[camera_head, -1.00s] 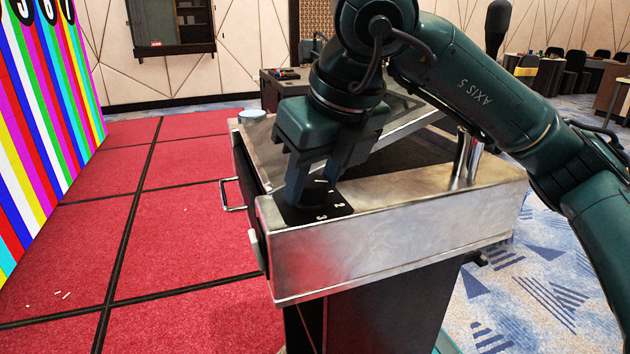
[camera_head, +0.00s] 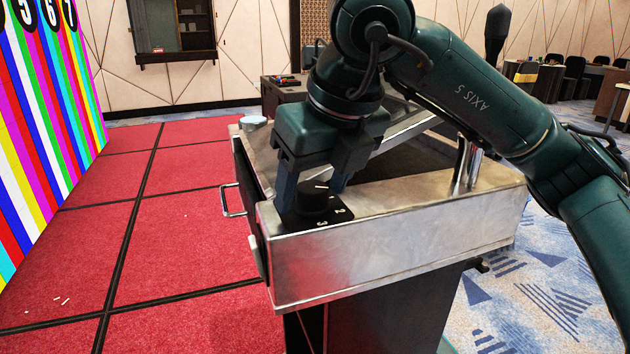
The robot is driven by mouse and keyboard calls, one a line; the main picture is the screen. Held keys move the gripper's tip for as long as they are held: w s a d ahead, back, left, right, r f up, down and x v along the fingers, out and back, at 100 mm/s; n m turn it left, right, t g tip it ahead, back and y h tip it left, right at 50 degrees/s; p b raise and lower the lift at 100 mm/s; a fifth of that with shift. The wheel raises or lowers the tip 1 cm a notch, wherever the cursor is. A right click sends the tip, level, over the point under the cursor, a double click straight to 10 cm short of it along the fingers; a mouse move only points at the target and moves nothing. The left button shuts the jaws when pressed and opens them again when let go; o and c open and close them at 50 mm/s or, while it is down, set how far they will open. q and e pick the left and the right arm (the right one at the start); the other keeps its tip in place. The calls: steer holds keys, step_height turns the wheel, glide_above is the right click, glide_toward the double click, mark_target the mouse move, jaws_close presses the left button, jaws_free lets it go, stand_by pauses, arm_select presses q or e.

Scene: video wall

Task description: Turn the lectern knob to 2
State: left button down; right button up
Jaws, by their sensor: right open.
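The lectern (camera_head: 390,247) is a metal-topped stand in the middle of the view. On its near left corner sits a black dial plate (camera_head: 298,226) with the white numerals 2 and 3 showing on its right and near side. The black knob (camera_head: 314,202) stands on this plate and has a short white mark on top. My right gripper (camera_head: 312,192) points down over it, open, with one blue-grey finger on each side. I cannot tell whether the fingers touch the knob. The rest of the dial is hidden. My left gripper is not in view.
A chrome post (camera_head: 467,162) stands on the lectern's right part, and a pale round disc (camera_head: 253,123) lies at its far left corner. A handle (camera_head: 230,200) sticks out on the left side. A striped video wall (camera_head: 45,130) is at far left.

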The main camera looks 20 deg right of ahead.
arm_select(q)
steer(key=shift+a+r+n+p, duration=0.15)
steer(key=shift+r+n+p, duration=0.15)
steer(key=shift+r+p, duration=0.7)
arm_select(e)
steer(key=v, duration=1.3)
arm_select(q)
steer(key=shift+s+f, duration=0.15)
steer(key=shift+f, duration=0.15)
arm_select(e)
steer(key=shift+d, duration=0.1)
